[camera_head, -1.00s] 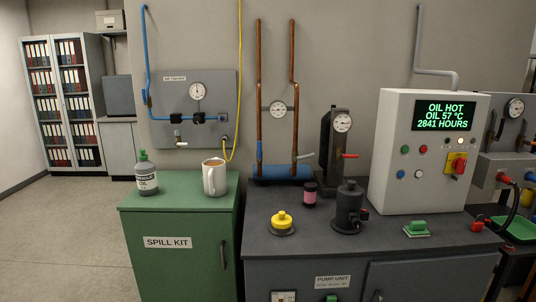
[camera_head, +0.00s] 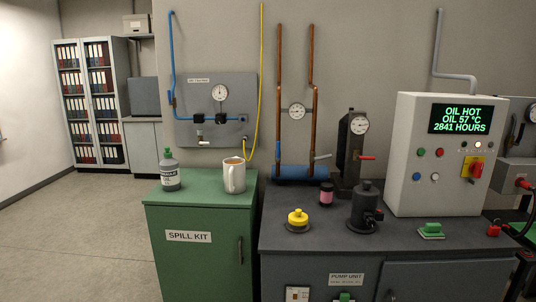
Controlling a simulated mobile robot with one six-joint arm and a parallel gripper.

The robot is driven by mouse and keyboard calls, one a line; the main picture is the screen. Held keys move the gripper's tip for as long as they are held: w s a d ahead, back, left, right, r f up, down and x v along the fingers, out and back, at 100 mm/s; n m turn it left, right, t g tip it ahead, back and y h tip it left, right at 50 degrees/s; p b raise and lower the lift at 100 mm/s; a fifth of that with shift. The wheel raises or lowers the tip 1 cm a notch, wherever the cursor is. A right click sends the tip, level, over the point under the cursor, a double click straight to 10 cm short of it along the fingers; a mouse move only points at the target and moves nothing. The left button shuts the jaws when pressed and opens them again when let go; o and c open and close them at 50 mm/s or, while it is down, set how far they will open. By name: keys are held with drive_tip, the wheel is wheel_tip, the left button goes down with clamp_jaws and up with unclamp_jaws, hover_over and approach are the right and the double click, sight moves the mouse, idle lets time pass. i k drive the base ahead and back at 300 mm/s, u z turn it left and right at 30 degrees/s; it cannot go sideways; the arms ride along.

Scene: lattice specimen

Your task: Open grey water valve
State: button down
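A grey lever handle (camera_head: 322,157) sticks out to the right at the lower end of the right copper pipe, just above a blue cylinder (camera_head: 301,173) at the wall. It slants slightly upward to the right and is the likeliest grey water valve; no label on it can be read. A red lever (camera_head: 367,158) sits to its right on a dark upright block with a gauge (camera_head: 359,126). My gripper is not in view.
A dark bench (camera_head: 335,233) with a black pump-like part (camera_head: 364,208), a yellow button (camera_head: 297,217) and a pink jar (camera_head: 326,195) stands before the pipes. A green cabinet (camera_head: 200,265) bears a mug (camera_head: 234,176) and an oil bottle (camera_head: 170,172). Open floor (camera_head: 80,240) lies left.

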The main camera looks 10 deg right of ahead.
sight(313, 159)
drive_tip(key=u, duration=0.3)
drive_tip(key=i, duration=1)
drive_tip(key=z, duration=0.1)
